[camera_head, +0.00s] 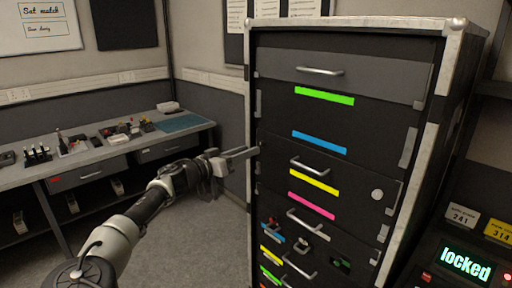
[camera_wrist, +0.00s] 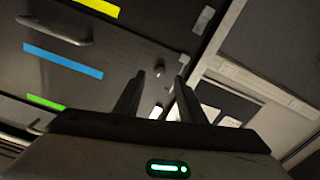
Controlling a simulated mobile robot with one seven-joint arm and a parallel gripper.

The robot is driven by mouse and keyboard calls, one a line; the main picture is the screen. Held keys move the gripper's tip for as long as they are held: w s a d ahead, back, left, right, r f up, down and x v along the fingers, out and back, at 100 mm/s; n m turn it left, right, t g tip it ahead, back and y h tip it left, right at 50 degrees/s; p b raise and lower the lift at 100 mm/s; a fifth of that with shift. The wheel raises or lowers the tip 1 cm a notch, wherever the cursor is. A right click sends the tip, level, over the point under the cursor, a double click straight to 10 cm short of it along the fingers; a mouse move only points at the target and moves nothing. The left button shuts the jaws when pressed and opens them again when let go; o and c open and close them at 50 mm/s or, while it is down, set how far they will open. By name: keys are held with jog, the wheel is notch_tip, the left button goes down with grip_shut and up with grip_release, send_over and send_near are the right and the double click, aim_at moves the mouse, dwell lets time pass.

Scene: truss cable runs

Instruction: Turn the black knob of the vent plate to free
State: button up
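A small dark knob-like piece (camera_wrist: 160,70) shows on the black front panel near the rack's left edge, between my fingertips in the wrist view. I take it for the black knob; its turn position is too small to read. In the head view my gripper (camera_head: 240,154) is at the rack's left edge, level with the panel between the blue and yellow strips. In the wrist view my gripper (camera_wrist: 160,76) is open, its two fingers apart with nothing held. I cannot tell whether it touches the knob. The vent plate's slots and labels are not legible.
The black rack (camera_head: 349,70) has several handles and colored strips. A pale round knob (camera_head: 377,194) sits on its right side. A display (camera_head: 466,264) at lower right reads "locked". A workbench (camera_head: 100,150) with small items stands at left. Floor between bench and rack is clear.

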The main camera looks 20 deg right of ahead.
aim_at(260, 146)
jog(key=x, duration=0.5)
grip_shut()
